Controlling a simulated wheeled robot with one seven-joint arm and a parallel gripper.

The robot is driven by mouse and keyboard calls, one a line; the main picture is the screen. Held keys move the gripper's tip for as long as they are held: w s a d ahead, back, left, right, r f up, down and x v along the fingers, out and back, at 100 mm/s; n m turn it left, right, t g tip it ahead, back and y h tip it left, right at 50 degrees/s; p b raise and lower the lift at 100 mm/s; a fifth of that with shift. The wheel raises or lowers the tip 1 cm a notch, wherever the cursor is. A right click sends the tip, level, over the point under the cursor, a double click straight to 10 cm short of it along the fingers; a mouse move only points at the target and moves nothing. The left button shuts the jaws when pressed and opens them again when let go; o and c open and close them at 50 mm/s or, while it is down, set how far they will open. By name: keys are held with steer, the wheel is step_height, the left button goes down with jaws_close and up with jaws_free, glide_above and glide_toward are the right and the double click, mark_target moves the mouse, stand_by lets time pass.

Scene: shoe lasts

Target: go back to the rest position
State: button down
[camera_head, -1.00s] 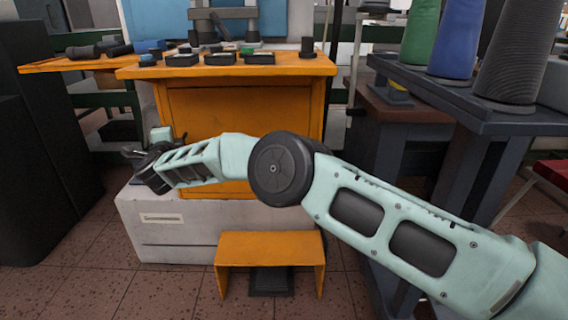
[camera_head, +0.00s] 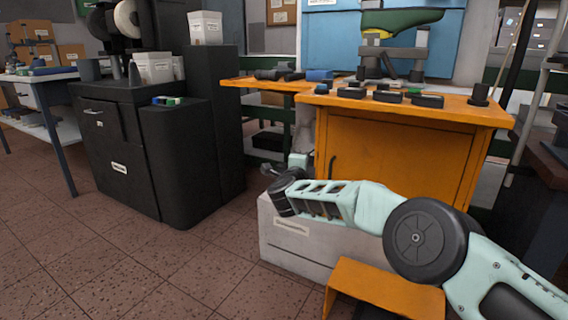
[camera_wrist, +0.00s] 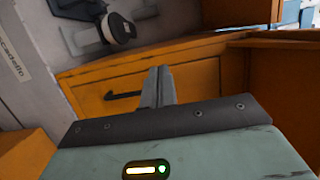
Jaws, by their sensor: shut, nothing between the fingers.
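My gripper (camera_head: 268,170) is at the end of my pale green arm, in front of the orange cabinet (camera_head: 400,160) and above the pale box-like base (camera_head: 300,245). In the head view its fingers are small and partly hidden by the wrist. In the wrist view the two fingers of my gripper (camera_wrist: 158,80) lie together, with nothing between them. Behind them is an orange cabinet front with a dark handle (camera_wrist: 123,95).
An orange step (camera_head: 385,290) stands low under my arm. Dark parts lie on the orange bench top (camera_head: 445,108). A black cabinet (camera_head: 115,150) with white containers stands left. The tiled floor (camera_head: 180,270) at front left is clear.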

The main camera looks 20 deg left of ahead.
steer(key=s+a+r+n+g+y, duration=0.4)
steer(key=s+a+r+n+y, duration=0.5)
steer(key=s+a+r+n, duration=0.4)
steer(key=s+n+g+y, duration=0.2)
steer(key=s+n+g, duration=0.35)
steer(key=s, duration=0.35)
steer(key=s+d+f+n+g+h, duration=0.2)
steer(key=s+d+f+g+h, duration=0.15)
steer(key=s+d, duration=0.9)
steer(key=s+d+f+n+g+h, duration=0.3)
steer(key=s+d, duration=0.6)
steer(key=d, duration=0.7)
steer(key=s+d+f+n+g+h, duration=0.2)
steer(key=s+d+f+h, duration=0.25)
steer(key=s+d, duration=0.85)
step_height(320, 180, up, 36)
steer(key=w+d+p, duration=0.2)
steer(key=p, duration=3.5)
steer(key=shift+f, duration=0.2)
